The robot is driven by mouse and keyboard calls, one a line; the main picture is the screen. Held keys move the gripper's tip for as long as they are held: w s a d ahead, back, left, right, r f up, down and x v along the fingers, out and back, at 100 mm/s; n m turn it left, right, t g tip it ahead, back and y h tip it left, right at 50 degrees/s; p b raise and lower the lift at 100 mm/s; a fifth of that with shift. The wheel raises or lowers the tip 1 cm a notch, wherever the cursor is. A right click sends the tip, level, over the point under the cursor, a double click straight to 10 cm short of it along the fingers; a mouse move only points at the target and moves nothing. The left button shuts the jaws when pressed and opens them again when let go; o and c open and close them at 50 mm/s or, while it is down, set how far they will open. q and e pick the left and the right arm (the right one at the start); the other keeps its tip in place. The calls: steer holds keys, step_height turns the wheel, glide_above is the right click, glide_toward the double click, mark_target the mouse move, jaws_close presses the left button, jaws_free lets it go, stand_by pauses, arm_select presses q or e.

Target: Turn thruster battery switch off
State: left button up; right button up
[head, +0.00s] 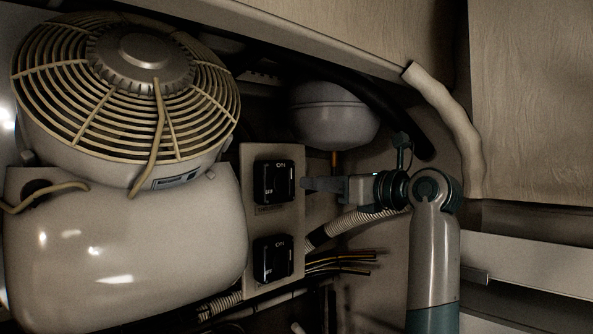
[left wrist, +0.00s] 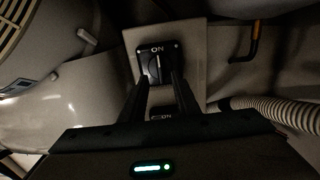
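Two black square switches are mounted one above the other on a beige panel (head: 272,224). The upper switch (head: 275,182) has ON at its top and a small label below, too blurred to read. The lower switch (head: 273,258) looks alike. My left gripper (head: 304,184) points at the upper switch from the right, its tips close to the switch face. In the left wrist view the gripper (left wrist: 159,78) is open, its fingers either side of the upper switch's knob (left wrist: 155,67). The knob's white line points towards ON. Contact cannot be told. My right gripper is not in view.
A cream compressor with a round fan grille (head: 130,75) stands left of the panel. A grey rounded tank (head: 333,115) is above right. A corrugated hose (head: 350,222) and loose wires (head: 340,262) run below my gripper. A wooden frame (head: 330,35) closes the top.

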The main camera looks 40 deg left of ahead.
mark_target(292, 179)
arm_select(q)
steer(key=a+p, duration=0.1)
steer(key=a, duration=0.1)
steer(key=a+p, duration=0.1)
steer(key=a, duration=0.1)
steer(key=a+p, duration=0.1)
steer(key=a, duration=0.1)
steer(key=shift+w+a+r, duration=0.15)
steer(key=shift+w+a, duration=0.05)
steer(key=shift+w, duration=0.05)
steer(key=shift+a, duration=0.45)
steer(key=shift+c, duration=0.6)
steer(key=c, duration=0.5)
jaws_close()
